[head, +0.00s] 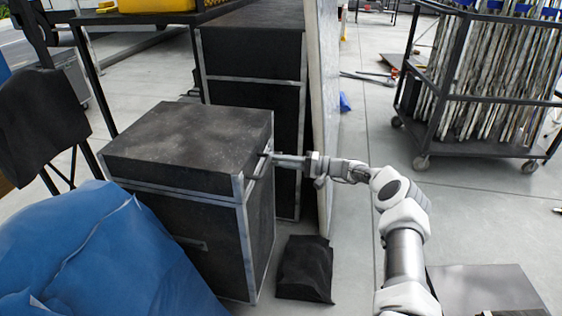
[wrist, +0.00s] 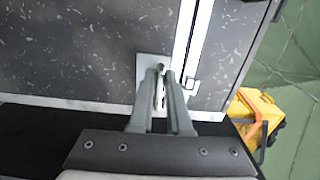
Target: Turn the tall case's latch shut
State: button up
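The black case (head: 190,140) with metal edge trim stands in front, its lid down. My gripper (head: 268,157) reaches in from the right to the case's upper right side, near the lid seam. In the wrist view, the case's speckled dark face (wrist: 90,50) fills the top, with a bright metal strip beside a small pale latch plate (wrist: 146,65). My gripper (wrist: 162,72) has its two fingertips close together over this plate. A small dark latch piece (wrist: 161,66) shows between the tips, and the fingers look closed on it. The fingers hide part of the latch.
A taller black case (head: 255,65) stands behind, beside a pale upright panel (head: 325,100). A blue cover (head: 95,255) is at front left. A dark bag (head: 305,268) lies on the floor by the case. A wheeled cart (head: 480,150) stands right; floor between is mostly clear.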

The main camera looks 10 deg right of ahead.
jog(key=o, duration=0.3)
jog(key=p+v, duration=0.2)
jog(key=v, duration=1.5)
jog(key=shift+s+d+f, duration=0.1)
jog(key=shift+s+d, duration=0.05)
jog(key=shift+d, duration=0.05)
